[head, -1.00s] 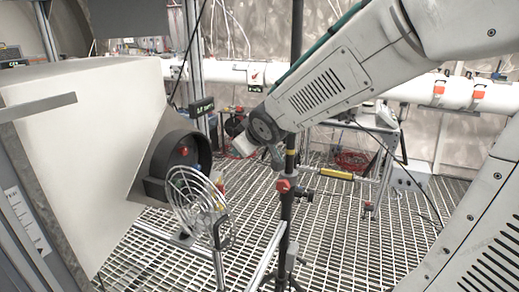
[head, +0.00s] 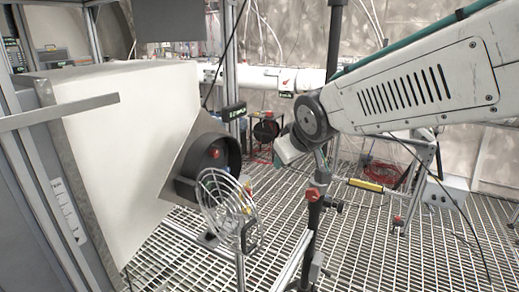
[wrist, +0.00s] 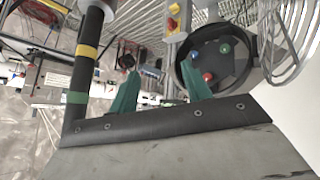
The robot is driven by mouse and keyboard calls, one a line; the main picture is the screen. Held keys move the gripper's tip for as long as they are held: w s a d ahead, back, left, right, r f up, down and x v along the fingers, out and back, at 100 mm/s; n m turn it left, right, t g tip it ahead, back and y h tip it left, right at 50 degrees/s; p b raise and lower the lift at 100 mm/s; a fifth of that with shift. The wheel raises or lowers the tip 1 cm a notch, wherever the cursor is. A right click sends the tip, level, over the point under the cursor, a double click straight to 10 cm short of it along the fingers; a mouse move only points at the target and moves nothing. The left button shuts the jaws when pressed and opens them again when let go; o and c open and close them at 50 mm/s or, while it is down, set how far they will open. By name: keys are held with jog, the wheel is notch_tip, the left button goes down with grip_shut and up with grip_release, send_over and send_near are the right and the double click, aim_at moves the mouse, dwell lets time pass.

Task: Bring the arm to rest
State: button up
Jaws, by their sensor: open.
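My arm (head: 415,88) reaches in from the upper right in the head view and bends down at a dark round joint. A pale wrist part (head: 289,149) shows below that joint; my fingers cannot be made out there. In the wrist view my gripper (wrist: 158,80) shows two green fingers set apart with no object between them. Beyond the right finger is a dark round housing (wrist: 245,80) with red, blue and green knobs. It appears apart from the fingers, though the depth is hard to judge.
A wire guard (head: 228,205) stands open before the dark housing (head: 183,189) on the white box (head: 130,140). A dark post (head: 336,45) stands close to my wrist; a banded post (wrist: 84,70) shows at left in the wrist view. Open grating floor (head: 400,255) lies at lower right.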

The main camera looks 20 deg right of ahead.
jog(key=s+a+f+g, duration=0.1)
jog(key=s+g, duration=0.1)
jog(key=s, duration=0.5)
jog(key=s+a+f+m+g+y, duration=0.1)
jog(key=s+g, duration=0.2)
jog(key=s, duration=0.4)
jog(key=s+a+f+m+g, duration=0.1)
jog(key=s+g, duration=0.1)
jog(key=s, duration=0.6)
jog(key=shift+a+f+y, duration=0.3)
jog(key=shift+a+f, duration=0.05)
jog(key=shift+f, duration=0.05)
jog(key=shift+s, duration=0.1)
dwell(0.9)
